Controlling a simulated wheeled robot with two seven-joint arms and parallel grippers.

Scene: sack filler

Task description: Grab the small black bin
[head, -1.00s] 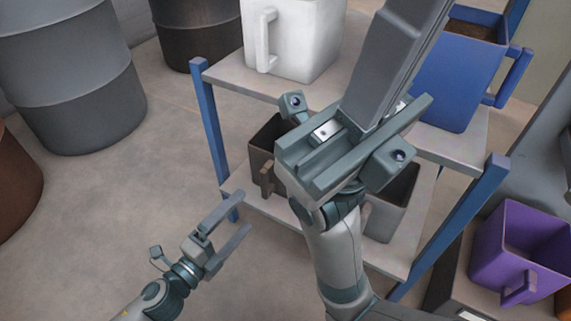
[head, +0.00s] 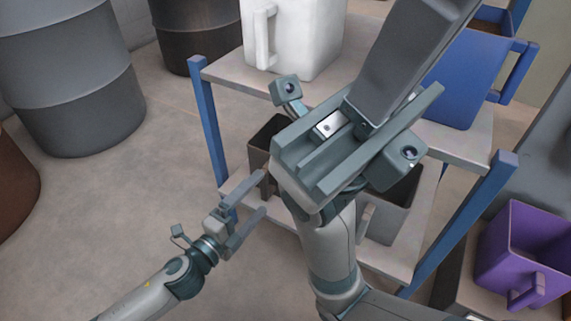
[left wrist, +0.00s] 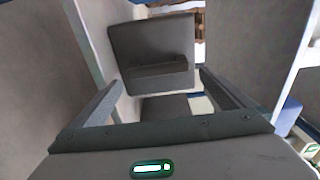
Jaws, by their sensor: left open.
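The small black bin (head: 262,138) stands on the lower shelf, partly hidden behind my right arm in the head view. In the left wrist view its dark wall (left wrist: 150,38) faces me, with a bar handle (left wrist: 155,72) across it. My left gripper (head: 263,192) is open and empty, in front of the bin's handle side. In the left wrist view its two fingers (left wrist: 160,82) point toward the bin, with the handle between their lines. A gap seems to remain. My right gripper (head: 408,58) looms close to the head camera, and its jaw state is unclear.
A grey bin (head: 398,208) stands on the lower shelf to the right. The upper shelf (head: 228,75) holds a white bin (head: 300,38) and a blue bin (head: 462,85). A blue post (head: 211,135) rises close to my left gripper. A purple bin (head: 510,250) stands at right.

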